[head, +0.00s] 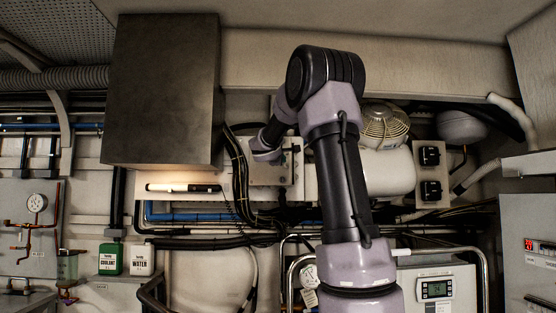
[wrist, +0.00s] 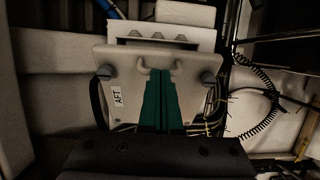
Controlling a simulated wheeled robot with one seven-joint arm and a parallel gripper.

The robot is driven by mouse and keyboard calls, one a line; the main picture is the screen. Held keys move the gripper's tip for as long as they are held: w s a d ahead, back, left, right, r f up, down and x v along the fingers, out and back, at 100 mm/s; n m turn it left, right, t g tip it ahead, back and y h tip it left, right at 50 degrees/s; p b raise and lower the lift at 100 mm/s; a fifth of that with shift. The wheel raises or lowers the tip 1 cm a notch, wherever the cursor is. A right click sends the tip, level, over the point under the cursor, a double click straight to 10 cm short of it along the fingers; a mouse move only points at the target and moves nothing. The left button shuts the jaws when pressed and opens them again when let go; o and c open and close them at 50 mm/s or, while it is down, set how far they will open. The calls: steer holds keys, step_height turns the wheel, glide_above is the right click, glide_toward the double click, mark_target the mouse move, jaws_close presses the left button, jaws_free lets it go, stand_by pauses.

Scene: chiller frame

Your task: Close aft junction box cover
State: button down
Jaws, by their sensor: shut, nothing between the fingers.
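The aft junction box cover (wrist: 125,75) is a pale panel with a sideways AFT label, a dark round knob at each upper corner and a small two-pronged handle at its top middle. Behind its top edge the pale box (wrist: 160,33) shows, with several dark triangular shapes. The cover looks tilted away from the box, with wires coming out at the right side; its lower part is hidden. My gripper (wrist: 162,78) has green fingers, shut and empty, in front of the cover with tips just below the handle. Contact cannot be told. In the head view my arm hides the fingers.
A coiled black cord (wrist: 262,100) and loose yellowish wires (wrist: 215,122) lie right of the cover. In the head view a large dark hood (head: 165,90) hangs left of my arm, a lit lamp (head: 183,188) below it. A caged fan (head: 384,125) stands close right.

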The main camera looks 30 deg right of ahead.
steer(key=w+d, duration=0.5)
steer(key=d, duration=0.5)
steer(key=shift+w+n+t+y, duration=0.3)
steer(key=shift+y, duration=0.1)
steer(key=shift+a, duration=0.1)
